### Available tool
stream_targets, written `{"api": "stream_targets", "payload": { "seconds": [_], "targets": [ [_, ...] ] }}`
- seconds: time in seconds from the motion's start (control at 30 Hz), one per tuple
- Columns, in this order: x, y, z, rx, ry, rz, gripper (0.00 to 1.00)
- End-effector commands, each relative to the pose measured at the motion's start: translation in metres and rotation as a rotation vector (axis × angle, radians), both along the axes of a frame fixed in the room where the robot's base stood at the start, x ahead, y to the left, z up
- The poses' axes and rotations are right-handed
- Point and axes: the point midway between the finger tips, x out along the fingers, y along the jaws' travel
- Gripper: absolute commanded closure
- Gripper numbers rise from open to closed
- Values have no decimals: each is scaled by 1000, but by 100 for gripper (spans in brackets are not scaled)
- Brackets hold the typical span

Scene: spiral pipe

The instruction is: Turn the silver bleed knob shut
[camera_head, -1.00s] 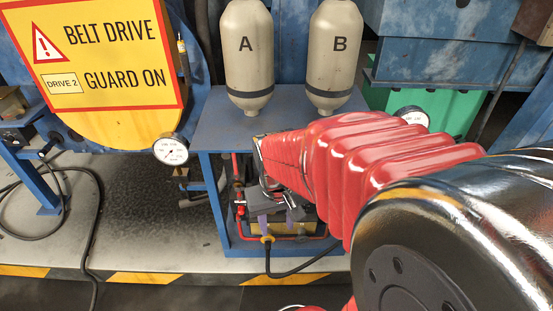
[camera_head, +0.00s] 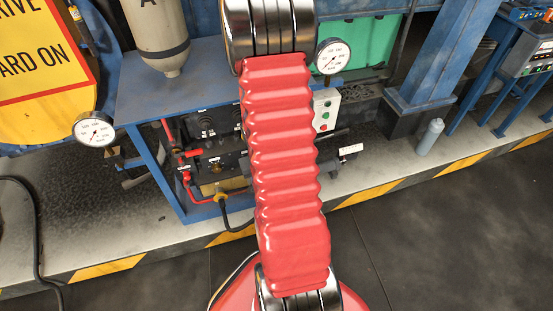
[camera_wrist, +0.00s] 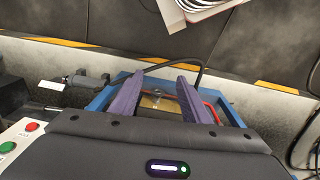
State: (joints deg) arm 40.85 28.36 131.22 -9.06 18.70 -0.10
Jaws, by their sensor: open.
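My gripper (camera_wrist: 160,78) is open and empty in the wrist view, its two purple fingers apart. It points at the blue pump stand (camera_wrist: 105,98), with a yellow block (camera_wrist: 148,108) showing between the fingers. A small silver-grey piece (camera_wrist: 158,94) on that block may be the bleed knob, but it is too small to be sure. In the head view, the stand (camera_head: 185,85) holds black gauge panels and the yellow block (camera_head: 225,187); I cannot pick out the knob there. My arm covers the stand's right part, and my gripper is out of that view.
A red lever (camera_head: 190,153) and red pipes sit left of the panels. Gauges (camera_head: 94,129) and (camera_head: 333,57) flank the stand. A grey button box (camera_head: 326,110) stands right of my arm. The dark floor in front is clear.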

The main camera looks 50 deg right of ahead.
Motion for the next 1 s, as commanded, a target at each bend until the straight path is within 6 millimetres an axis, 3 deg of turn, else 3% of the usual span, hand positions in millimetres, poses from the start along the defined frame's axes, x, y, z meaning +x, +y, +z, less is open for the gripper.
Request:
{"api": "stream_targets", "payload": {
  "seconds": [0.03,0.5,1.0],
  "targets": [
    [-4,-7,-15,2,-1,-12,58],
    [-26,-58,-138,-35,-110,-73,58],
    [-45,-80,-255,-121,-339,-127,58]
  ]
}}
